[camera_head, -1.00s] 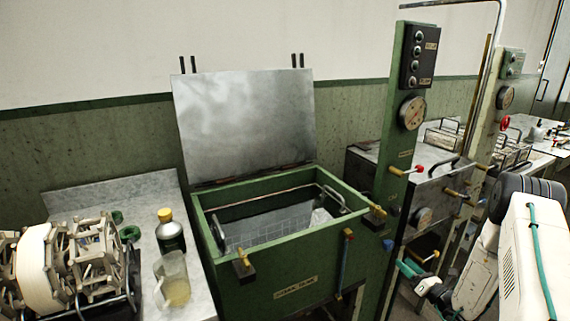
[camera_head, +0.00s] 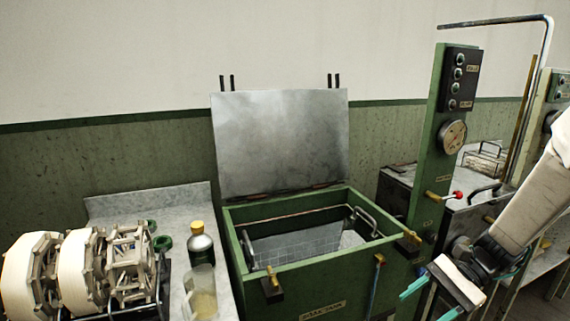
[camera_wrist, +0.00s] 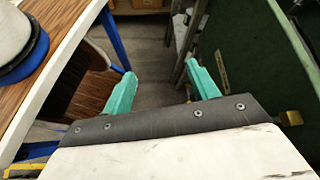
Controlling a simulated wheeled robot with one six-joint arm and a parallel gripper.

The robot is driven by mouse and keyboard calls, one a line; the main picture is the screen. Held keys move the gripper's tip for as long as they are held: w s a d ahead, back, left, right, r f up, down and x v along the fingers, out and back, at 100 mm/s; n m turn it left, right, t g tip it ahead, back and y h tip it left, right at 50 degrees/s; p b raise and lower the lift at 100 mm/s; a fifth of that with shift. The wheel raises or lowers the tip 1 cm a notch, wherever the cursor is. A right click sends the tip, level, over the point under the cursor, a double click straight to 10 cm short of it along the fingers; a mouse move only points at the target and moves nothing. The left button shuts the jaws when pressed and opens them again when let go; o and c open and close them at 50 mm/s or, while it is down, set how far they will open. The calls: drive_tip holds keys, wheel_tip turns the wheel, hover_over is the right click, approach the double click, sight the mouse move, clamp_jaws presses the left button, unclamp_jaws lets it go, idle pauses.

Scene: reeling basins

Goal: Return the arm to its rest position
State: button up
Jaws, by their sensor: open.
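My gripper (camera_head: 432,300) is at the lower right of the head view, its teal fingers spread and empty. My white arm (camera_head: 535,205) reaches down to it from the right edge. A green panel (camera_wrist: 285,75) is close on the right side of that view.
The basin's metal lid (camera_head: 280,145) stands open, with a wire basket (camera_head: 300,248) inside. A green post with a gauge (camera_head: 452,137) stands beside it. Reels (camera_head: 85,270), a bottle (camera_head: 200,243) and a jug (camera_head: 202,295) are on the left. A wooden-topped table (camera_wrist: 75,20) edges the wrist view.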

drive_tip(key=s+a+r+n+t+h, duration=0.2)
drive_tip(key=s+r+n+t+h, duration=0.2)
drive_tip(key=s+r+n+h, duration=0.7)
drive_tip(key=shift+s+r+n, duration=0.5)
drive_tip(key=shift+s+r, duration=2.1)
drive_tip(key=shift+s, duration=0.5)
